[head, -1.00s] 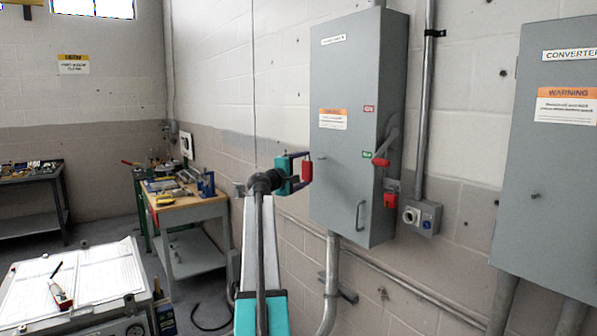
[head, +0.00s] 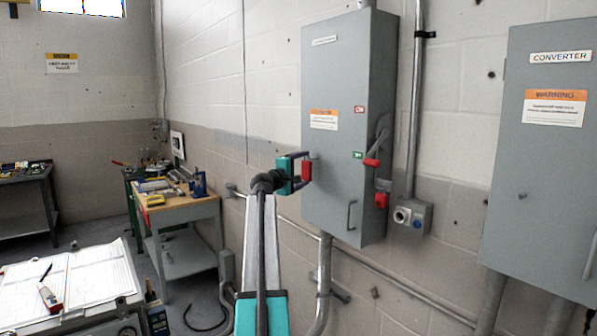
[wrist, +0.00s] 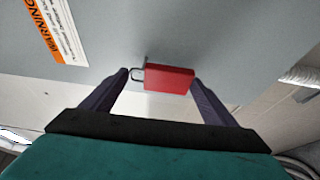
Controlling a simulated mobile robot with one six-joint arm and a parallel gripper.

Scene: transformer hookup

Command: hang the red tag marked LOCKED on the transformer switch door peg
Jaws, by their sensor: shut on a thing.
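My gripper (head: 298,172) is shut on a red block-like piece (wrist: 169,77) with a thin metal loop at its left side in the wrist view. I take it for the red tag; no lettering is readable. It sits between the dark fingertips, and the red also shows in the head view (head: 306,171). Both are in front of the lower left of a grey cabinet door (head: 333,80), whose label is too small to read. A small dark peg (wrist: 147,60) shows on the door just above the red piece in the wrist view. Contact between them cannot be told.
A lever (head: 377,149) with a red grip is on the cabinet's right side, above a hanging red piece (head: 381,200). A conduit (head: 415,100) and a second cabinet marked CONVERTER (head: 545,140) stand to the right. A workbench (head: 180,209) is at left.

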